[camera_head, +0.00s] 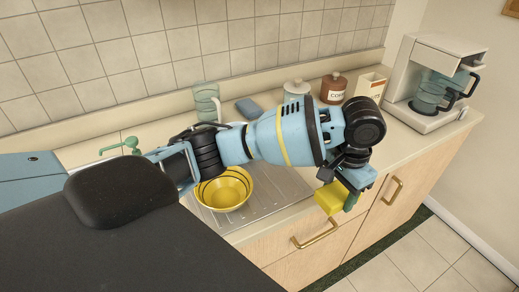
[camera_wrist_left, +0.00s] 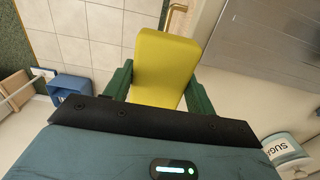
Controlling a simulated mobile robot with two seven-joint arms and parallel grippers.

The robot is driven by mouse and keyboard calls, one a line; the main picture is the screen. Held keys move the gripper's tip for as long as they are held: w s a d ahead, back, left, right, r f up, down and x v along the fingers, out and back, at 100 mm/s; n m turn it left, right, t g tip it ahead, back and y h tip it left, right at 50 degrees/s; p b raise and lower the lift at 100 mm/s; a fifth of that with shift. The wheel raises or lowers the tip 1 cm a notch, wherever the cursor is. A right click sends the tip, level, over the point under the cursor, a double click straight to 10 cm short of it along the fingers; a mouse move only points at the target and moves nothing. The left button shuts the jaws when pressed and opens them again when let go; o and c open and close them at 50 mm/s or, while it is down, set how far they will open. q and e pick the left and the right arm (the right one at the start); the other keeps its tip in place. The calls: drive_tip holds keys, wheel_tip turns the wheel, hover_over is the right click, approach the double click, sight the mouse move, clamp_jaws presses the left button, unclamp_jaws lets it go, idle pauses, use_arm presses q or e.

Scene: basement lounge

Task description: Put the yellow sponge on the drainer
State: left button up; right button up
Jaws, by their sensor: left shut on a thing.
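The yellow sponge (camera_head: 331,197) is held by my left gripper (camera_head: 345,200), out in front of the counter's front edge in the head view. In the left wrist view the sponge (camera_wrist_left: 163,68) sits between the two green fingers of the left gripper (camera_wrist_left: 160,85), which are shut on it. The metal drainer (camera_head: 250,213) is set in the counter to the left of the sponge; its ridged surface also shows in the left wrist view (camera_wrist_left: 262,40). A yellow bowl (camera_head: 222,190) with dark rings stands on the drainer's left part. My right gripper is not in view.
A glass jug (camera_head: 207,102), a blue-grey block (camera_head: 248,108), a white canister (camera_head: 296,90), a brown canister (camera_head: 333,88) and a coffee maker (camera_head: 437,85) stand along the back. Drawer handles (camera_head: 315,235) stick out in front. My left arm hides part of the counter.

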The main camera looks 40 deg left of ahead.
use_arm(q)
hover_over(283, 183)
drive_tip(key=d, duration=0.1)
drive_tip(key=shift+w+f, duration=0.1)
drive_tip(key=shift+f, duration=0.6)
drive_tip(key=f, duration=0.1)
drive_tip(key=a+f, duration=0.1)
drive_tip(key=f, duration=0.1)
drive_tip(key=shift+f, duration=0.25)
drive_tip(key=shift+f, duration=0.1)
drive_tip(key=o, duration=0.9)
